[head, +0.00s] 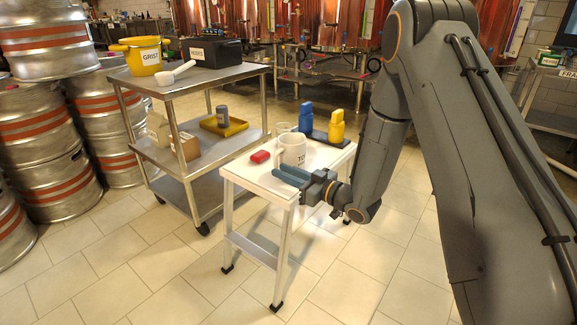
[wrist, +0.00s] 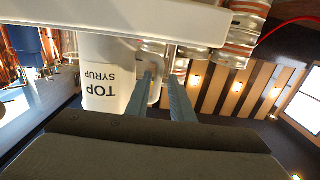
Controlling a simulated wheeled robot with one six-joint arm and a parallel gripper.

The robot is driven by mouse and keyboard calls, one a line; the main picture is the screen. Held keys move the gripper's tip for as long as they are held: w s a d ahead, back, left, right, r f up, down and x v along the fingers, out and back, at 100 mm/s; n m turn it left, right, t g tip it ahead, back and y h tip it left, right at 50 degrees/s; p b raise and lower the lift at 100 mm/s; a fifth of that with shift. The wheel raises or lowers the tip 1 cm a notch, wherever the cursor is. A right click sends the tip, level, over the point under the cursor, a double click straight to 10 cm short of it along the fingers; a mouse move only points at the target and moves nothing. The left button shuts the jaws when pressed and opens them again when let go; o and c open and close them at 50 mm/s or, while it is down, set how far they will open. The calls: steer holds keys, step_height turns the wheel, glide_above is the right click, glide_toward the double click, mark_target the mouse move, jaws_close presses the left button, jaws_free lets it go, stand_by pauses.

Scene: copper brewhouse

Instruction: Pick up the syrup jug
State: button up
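The syrup jug (head: 294,150) is white with dark lettering and stands upright near the front of a small white table (head: 240,168). My gripper (head: 283,174) is at the table's front edge, just in front of the jug. Its two blue-grey fingers are apart, also in the wrist view (wrist: 160,88). I cannot tell whether either finger touches the handle.
A steel cart (head: 150,88) with a yellow bucket (head: 143,56) stands to the left, with kegs (head: 45,160) beyond.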

steer(key=shift+b+x, duration=0.3)
steer(key=shift+x, duration=0.95)
steer(key=x, duration=0.1)
steer(key=b+x, duration=0.1)
steer(key=x, duration=0.1)
steer(key=b+x, duration=0.1)
steer(key=x, duration=0.1)
steer(key=shift+w+f, duration=0.15)
steer(key=shift+f, duration=0.15)
steer(key=shift+r, duration=0.1)
jaws_close()
